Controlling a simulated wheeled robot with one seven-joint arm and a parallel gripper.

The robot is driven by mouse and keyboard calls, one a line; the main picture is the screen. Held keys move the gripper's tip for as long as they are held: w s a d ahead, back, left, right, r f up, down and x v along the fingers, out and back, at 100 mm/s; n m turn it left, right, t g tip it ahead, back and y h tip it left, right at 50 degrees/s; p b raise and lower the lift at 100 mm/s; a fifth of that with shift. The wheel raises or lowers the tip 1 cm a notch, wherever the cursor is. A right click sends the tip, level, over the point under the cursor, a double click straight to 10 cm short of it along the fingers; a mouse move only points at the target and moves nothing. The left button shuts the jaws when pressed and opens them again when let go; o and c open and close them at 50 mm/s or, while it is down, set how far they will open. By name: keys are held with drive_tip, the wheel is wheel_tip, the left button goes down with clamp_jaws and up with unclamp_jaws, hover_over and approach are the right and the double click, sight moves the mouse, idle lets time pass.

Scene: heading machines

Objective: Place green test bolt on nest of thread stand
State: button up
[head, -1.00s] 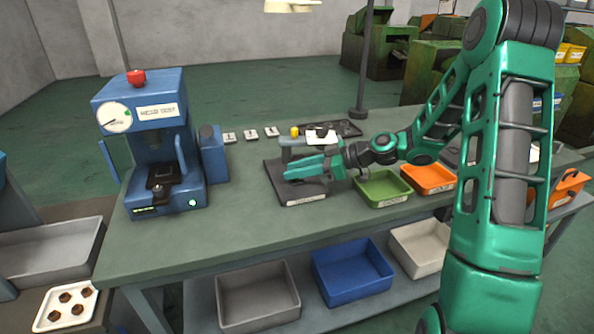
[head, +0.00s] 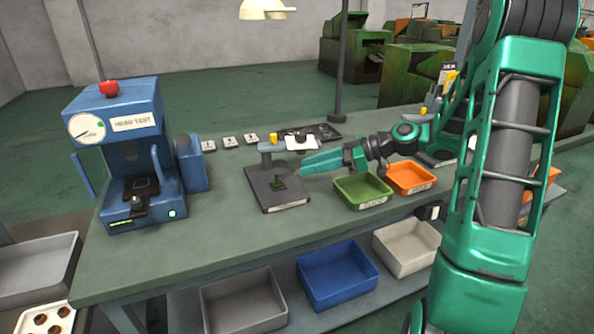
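The thread stand (head: 262,195) is a dark flat plate on the workbench, with a grey post and a yellow-topped arm (head: 272,142) at its back. The green test bolt (head: 277,184), small and dark green, stands on the plate near its middle and looks upright. Whether it is fully seated in the nest is too small to tell. My gripper (head: 305,168) is to the right of the bolt, clear of it, with its green fingers pointing left. It holds nothing I can see. The side-on view hides the gap between the fingers.
A green tray (head: 363,205) and an orange tray (head: 433,187) stand right of the stand, below my forearm. A blue head-test press (head: 172,185) stands at the left. Small labelled plates (head: 230,141) lie behind. The bench front left of the stand is clear.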

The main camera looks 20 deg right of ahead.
drive_tip(key=s+f+m+g+h, duration=0.1)
drive_tip(key=s, duration=0.1)
drive_tip(key=s+f+m+h, duration=0.1)
drive_tip(key=s, duration=0.1)
drive_tip(key=s+f+m+g+h, duration=0.1)
drive_tip(key=s+h, duration=0.1)
drive_tip(key=shift+s+d+g, duration=0.1)
drive_tip(key=shift+d+g, duration=0.15)
drive_tip(key=shift+g, duration=0.05)
drive_tip(key=s+m+h, duration=0.1)
drive_tip(key=s+d+m, duration=0.1)
drive_tip(key=s, duration=0.1)
drive_tip(key=s+d+m+g+h, duration=0.1)
drive_tip(key=s, duration=0.1)
drive_tip(key=shift+s+f+h, duration=0.25)
drive_tip(key=shift+h, duration=0.05)
drive_tip(key=s+d+r+m+g+h, duration=0.1)
drive_tip(key=s+d+m+h, duration=0.1)
drive_tip(key=s+m, duration=0.4)
drive_tip(key=s+d+r+m+g+h, duration=0.1)
drive_tip(key=s+d+m, duration=0.3)
drive_tip(key=s, duration=1.2)
drive_tip(key=shift+s+d+r+m+g+h, duration=0.35)
drive_tip(key=shift+m+g+h, duration=0.45)
drive_tip(key=shift+m, duration=0.4)
